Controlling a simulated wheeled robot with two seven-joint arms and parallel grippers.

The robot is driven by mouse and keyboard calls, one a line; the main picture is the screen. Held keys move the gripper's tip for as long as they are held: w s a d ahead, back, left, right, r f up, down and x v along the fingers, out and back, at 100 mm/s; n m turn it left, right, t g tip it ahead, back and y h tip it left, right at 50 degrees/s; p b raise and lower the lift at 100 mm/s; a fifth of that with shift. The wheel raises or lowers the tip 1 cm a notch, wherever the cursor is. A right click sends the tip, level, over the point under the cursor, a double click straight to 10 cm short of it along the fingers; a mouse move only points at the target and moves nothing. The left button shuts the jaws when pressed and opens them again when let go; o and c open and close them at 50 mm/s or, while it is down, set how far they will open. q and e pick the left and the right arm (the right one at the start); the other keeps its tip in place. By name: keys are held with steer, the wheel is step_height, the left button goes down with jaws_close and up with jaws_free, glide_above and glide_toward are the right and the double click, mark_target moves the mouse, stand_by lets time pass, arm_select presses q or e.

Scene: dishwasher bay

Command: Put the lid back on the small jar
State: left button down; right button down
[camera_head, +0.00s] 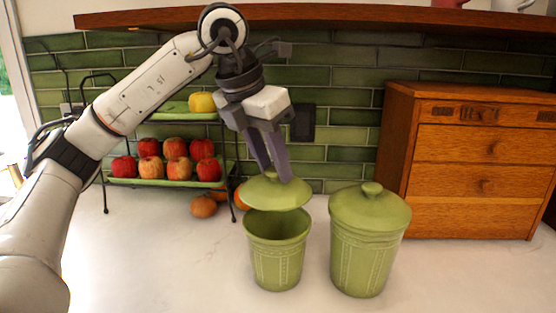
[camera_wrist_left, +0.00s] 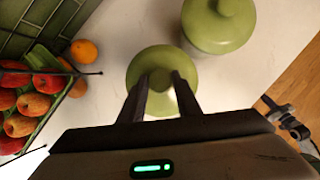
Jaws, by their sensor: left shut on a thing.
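The small green jar (camera_head: 277,258) stands open on the white counter in the head view. Its green lid (camera_head: 272,194) hangs just above the jar's mouth, slightly tilted, with a gap showing at the front. My left gripper (camera_head: 275,178) comes from above and is shut on the lid's knob. In the left wrist view, the fingers of my left gripper (camera_wrist_left: 161,82) are at the middle of the lid (camera_wrist_left: 150,66), which hides the jar beneath.
A larger lidded green jar (camera_head: 368,245) stands close on the right. A two-tier fruit rack (camera_head: 167,181) is behind left, with oranges (camera_head: 204,206) on the counter. A wooden drawer cabinet (camera_head: 468,175) stands back right. The front counter is clear. A shelf (camera_head: 330,17) runs above.

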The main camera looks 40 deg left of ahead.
mark_target(271, 182)
arm_select(q)
step_height(271, 182, down, 4)
steer(key=b, duration=0.2)
steer(key=shift+r+b, duration=0.1)
steer(key=shift+b, duration=0.25)
steer(key=shift+f+b, duration=0.5)
steer(key=shift+f, duration=0.1)
steer(key=shift+w+f, duration=0.1)
steer(key=shift+w, duration=0.1)
stand_by(0.4)
steer(key=shift+f, duration=0.15)
stand_by(0.4)
stand_by(0.7)
